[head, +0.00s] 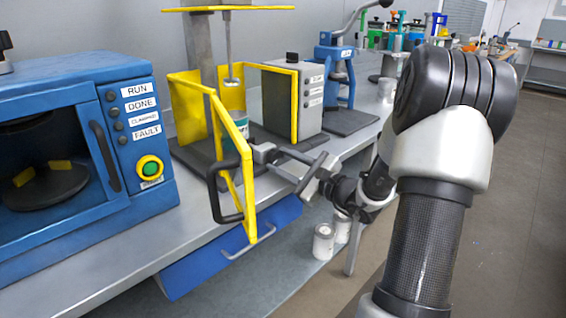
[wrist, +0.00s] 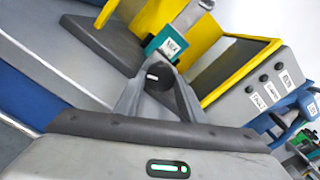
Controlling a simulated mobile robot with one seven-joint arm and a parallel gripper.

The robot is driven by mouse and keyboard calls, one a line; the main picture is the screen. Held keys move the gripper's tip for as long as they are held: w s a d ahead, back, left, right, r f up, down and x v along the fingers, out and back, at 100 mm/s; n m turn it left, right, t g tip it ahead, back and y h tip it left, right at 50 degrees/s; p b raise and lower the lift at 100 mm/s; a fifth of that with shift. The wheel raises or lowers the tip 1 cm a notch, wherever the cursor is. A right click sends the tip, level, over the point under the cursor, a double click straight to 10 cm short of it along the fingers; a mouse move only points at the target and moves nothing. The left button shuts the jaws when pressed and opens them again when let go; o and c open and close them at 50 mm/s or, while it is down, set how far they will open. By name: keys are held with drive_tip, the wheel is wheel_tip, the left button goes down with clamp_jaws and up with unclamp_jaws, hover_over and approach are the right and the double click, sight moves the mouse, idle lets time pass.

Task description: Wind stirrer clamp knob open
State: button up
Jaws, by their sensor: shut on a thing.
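The clamp knob (wrist: 158,75) is dark and round with a white mark on its face. In the wrist view it sits between the two fingers of my gripper (wrist: 160,98), which are shut on it. In the head view my gripper (head: 266,153) reaches in from the right, at the front of the stirrer; the knob is too small to make out there. A teal can (head: 238,132) stands inside the yellow guard, under the stirrer shaft (head: 228,45). The can also shows just beyond the knob in the wrist view (wrist: 152,52).
The yellow guard door (head: 248,180) with its black handle stands open, close left of my gripper. A grey control box (head: 310,98) stands right of the stirrer, and a blue machine (head: 100,75) stands left. A blue drawer (head: 210,262) is under the bench edge.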

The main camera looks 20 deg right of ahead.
drive_tip(key=o, duration=1)
drive_tip(key=shift+o, duration=0.2)
drive_tip(key=v, duration=1.7)
drive_tip(key=shift+s, duration=0.25)
drive_tip(key=shift+p, duration=0.3)
